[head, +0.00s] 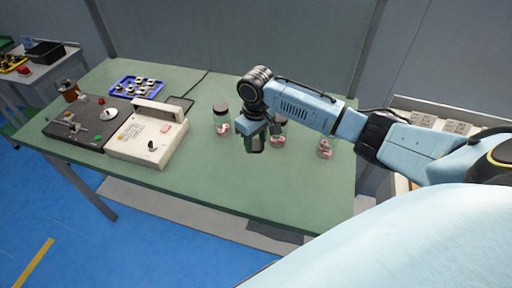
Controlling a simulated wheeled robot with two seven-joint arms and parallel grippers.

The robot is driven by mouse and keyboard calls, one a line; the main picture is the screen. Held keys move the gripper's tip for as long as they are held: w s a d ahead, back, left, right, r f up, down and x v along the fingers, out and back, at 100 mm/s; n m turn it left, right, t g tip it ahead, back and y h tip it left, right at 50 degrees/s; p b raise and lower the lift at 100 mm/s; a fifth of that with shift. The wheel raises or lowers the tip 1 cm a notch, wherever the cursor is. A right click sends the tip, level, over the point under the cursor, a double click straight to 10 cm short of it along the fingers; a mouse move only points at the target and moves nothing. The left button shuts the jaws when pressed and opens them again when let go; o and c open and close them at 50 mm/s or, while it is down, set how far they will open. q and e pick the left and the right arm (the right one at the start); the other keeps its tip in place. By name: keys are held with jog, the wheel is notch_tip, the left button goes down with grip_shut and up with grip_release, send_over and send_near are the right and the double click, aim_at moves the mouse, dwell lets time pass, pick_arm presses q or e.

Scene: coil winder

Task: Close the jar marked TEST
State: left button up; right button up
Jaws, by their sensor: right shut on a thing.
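Three clear jars with small pink-red pieces inside stand on the green bench. The left jar (222,121) has a dark lid on. The middle jar (279,137) is partly hidden behind my right gripper, and I cannot see its top clearly. The right jar (325,148) shows no dark lid. I cannot read any label, so I cannot tell which is marked TEST. My right gripper (255,144) points down between the left and middle jars, shut on a small dark thing that looks like a lid. My left gripper is out of view.
A cream winder box (148,135) and a dark grey machine base (88,122) stand at the left of the green bench (205,180). A blue tray (136,86) of small parts is behind them. The bench front is clear. A box with pale parts (435,122) is at the right.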

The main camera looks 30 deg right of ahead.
aim_at(256, 144)
notch_tip(256, 144, up, 5)
jog(key=shift+f, duration=0.2)
jog(key=s+a+r+m, duration=0.2)
jog(key=s+a+r, duration=0.3)
jog(key=a+r, duration=0.4)
notch_tip(256, 144, up, 2)
jog(key=shift+s+r+m, duration=0.1)
jog(key=shift+s+m, duration=0.2)
jog(key=shift+m, duration=0.1)
